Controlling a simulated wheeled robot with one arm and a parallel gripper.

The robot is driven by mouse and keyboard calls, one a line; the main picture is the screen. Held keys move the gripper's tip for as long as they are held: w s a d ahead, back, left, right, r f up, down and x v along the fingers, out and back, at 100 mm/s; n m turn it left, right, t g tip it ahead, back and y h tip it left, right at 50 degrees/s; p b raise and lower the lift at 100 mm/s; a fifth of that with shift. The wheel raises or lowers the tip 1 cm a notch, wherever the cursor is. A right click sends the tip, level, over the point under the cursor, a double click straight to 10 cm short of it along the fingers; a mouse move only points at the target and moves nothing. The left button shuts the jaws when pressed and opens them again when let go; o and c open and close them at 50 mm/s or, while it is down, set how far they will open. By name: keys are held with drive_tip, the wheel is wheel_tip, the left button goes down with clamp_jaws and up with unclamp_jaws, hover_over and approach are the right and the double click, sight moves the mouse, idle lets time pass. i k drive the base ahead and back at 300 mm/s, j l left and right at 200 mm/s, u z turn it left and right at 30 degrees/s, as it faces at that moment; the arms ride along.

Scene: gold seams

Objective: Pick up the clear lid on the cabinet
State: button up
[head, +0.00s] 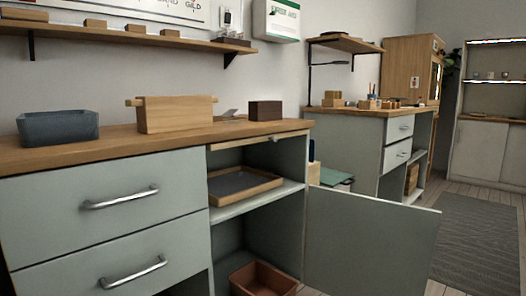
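The near cabinet (80,200) is grey-green with a wooden top and stands across the left and middle of the head view. I cannot make out a clear lid for certain. A small pale, tilted piece (229,113) lies on the top between a wooden box (178,115) and a dark brown block (266,111); it is too small to tell what it is. My gripper is not in view.
A blue-grey bin (58,127) stands at the cabinet top's left. The cabinet's door (370,242) hangs open toward the right. A wooden tray (245,187) lies on the inner shelf, with a brown box (263,279) below. A shelf (120,34) overhangs the top.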

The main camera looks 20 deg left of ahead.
sight(231, 121)
drive_tip(key=i+j+u, duration=0.1)
drive_tip(key=u, duration=0.95)
drive_tip(key=i+z, duration=0.15)
drive_tip(key=z, duration=0.15)
